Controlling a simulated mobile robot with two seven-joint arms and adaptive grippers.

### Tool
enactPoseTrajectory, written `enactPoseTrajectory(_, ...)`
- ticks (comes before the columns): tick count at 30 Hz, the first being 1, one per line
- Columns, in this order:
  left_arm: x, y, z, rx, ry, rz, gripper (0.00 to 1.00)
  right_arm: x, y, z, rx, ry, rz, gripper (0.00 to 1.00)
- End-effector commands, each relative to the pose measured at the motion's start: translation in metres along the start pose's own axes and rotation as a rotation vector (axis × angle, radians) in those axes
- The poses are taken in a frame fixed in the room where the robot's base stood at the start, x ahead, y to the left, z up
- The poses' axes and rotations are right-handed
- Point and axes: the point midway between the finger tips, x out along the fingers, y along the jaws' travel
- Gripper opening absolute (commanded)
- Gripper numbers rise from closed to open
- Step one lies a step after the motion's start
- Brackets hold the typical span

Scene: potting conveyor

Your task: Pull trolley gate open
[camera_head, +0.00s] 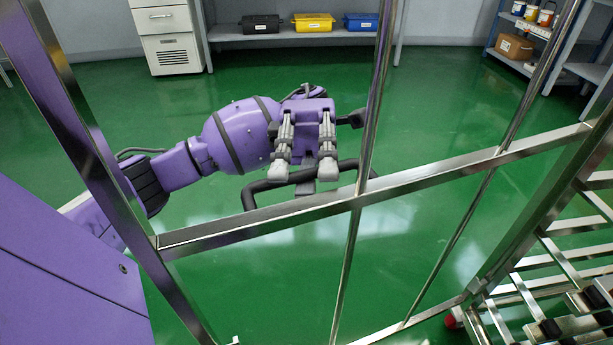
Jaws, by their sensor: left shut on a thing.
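The trolley gate (430,174) is a shiny metal frame with a slanting crossbar and thin upright bars, and it fills much of the head view. A black handle (262,186) is on the gate along the crossbar. My left gripper (304,170), on the purple arm from the left, is shut on this handle, its grey fingers over the bar. The fingers hide part of the handle. My right gripper is not in view.
Metal trolley racks (560,265) stand at the right, beside the gate. Behind are a bench with black, yellow (313,22) and blue boxes, a white drawer cabinet (170,50), and a shelf with a cardboard box (515,46). Green floor (440,85) lies open between.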

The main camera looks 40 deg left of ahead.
Motion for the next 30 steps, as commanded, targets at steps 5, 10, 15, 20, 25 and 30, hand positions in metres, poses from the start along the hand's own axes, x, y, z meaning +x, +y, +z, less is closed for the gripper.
enactPoseTrajectory(5,-0.0006,0.0016,0.0007,-0.002,0.003,0.002,0.00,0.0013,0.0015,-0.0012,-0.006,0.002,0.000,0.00)
enactPoseTrajectory(10,-0.0003,0.0012,0.0005,-0.001,0.005,0.002,0.00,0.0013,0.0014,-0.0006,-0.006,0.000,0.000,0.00)
enactPoseTrajectory(15,-0.0001,0.0011,0.0003,-0.001,0.006,0.001,0.00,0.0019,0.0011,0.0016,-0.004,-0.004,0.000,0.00)
enactPoseTrajectory(20,0.0000,0.0008,0.0001,-0.001,0.007,0.001,0.28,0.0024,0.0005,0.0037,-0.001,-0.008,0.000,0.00)
enactPoseTrajectory(25,0.0001,0.0004,-0.0001,-0.001,0.008,0.000,0.29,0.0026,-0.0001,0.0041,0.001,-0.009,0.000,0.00)
enactPoseTrajectory(30,0.0004,-0.0014,-0.0001,-0.001,0.008,0.000,0.29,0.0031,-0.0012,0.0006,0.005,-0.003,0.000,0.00)
